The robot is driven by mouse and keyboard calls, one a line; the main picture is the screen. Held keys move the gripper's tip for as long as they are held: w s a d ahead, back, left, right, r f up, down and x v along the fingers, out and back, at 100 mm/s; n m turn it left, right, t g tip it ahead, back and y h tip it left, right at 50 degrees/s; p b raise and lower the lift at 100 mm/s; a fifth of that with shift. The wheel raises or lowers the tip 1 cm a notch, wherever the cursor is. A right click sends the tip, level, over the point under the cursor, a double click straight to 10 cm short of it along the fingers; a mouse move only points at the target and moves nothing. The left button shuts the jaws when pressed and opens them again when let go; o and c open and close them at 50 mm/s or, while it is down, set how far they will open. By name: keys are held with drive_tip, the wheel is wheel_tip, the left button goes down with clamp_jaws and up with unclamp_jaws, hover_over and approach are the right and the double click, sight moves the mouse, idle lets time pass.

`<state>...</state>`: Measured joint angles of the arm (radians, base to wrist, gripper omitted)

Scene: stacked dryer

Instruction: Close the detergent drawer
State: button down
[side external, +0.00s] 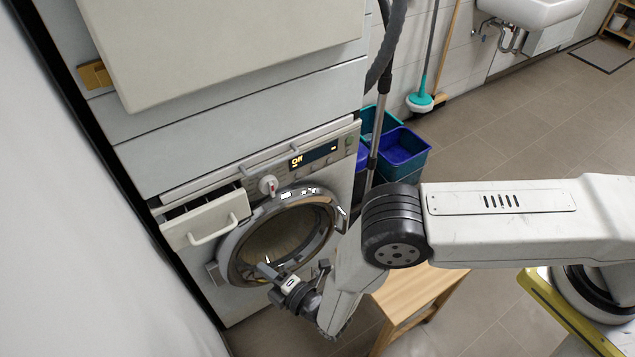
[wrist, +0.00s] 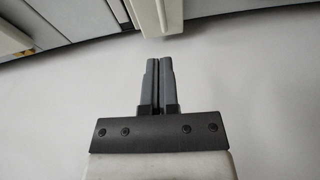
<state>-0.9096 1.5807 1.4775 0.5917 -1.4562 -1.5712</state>
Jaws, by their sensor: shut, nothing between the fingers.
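The detergent drawer (side external: 205,221) is pulled out at the upper left of the washing machine (side external: 335,166) in the side view. Its pale front carries a bar handle, and the dark opening shows behind it. My gripper (side external: 266,267) is lower and to the right in that picture, in front of the round door, apart from the drawer. In the wrist view my gripper (wrist: 158,62) has its two grey fingers together and empty. They point towards a pale block (wrist: 155,15) at the top, probably the drawer's front; I cannot tell the gap.
The round washer door (side external: 278,238) is beside and below the drawer. A large pale panel (side external: 220,40) overhangs above. A wooden stool (side external: 418,292) stands under my arm. Blue and teal buckets (side external: 402,148) and a hose are right of the machine. A pale wall fills the left.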

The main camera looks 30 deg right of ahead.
approach(234, 225)
drive_tip(key=w+a, duration=0.3)
drive_tip(key=a, duration=0.2)
drive_tip(key=w, duration=0.1)
drive_tip(key=w+d, duration=0.1)
drive_tip(key=w+d+f, duration=0.1)
drive_tip(key=shift+w, duration=0.15)
drive_tip(key=shift+w, duration=0.15)
idle(0.4)
drive_tip(key=shift+w, duration=1.7)
drive_tip(key=shift+w+r, duration=0.15)
drive_tip(key=shift+w, duration=0.45)
drive_tip(key=shift+w+r, duration=0.1)
